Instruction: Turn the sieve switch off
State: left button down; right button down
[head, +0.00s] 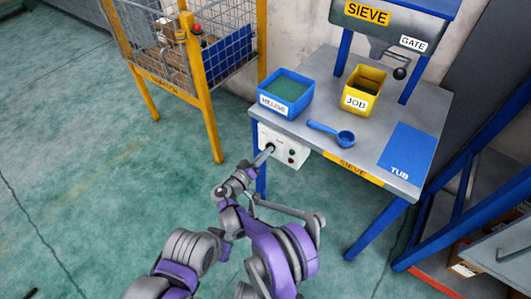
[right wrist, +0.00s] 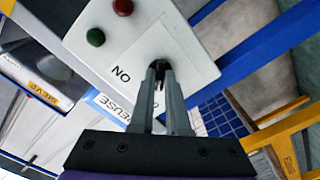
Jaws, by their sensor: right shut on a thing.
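The sieve switch sits on a white box (head: 280,159) on the table's front side, at its left end. The box (right wrist: 150,42) also shows in the right wrist view, with a green button, a red button and the word ON. My right gripper (head: 267,151) is at the box face, and its fingertips (right wrist: 161,68) are shut on the dark switch lever (right wrist: 159,78). The fingers hide most of the lever, so I cannot tell its exact position. The sieve (head: 385,28) stands at the back of the table. My left gripper is not in view.
The grey table (head: 320,103) carries a blue REUSE tub (head: 286,99), a yellow JOB tub (head: 362,97), a blue scoop (head: 330,132) and a blue TUB mat (head: 404,153). A yellow mesh cage (head: 204,95) stands at the left. Open green floor lies left of my arm.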

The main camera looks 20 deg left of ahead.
jog(key=shift+r+m, duration=0.1)
jog(key=shift+m, duration=0.4)
jog(key=c, duration=0.9)
grip_release()
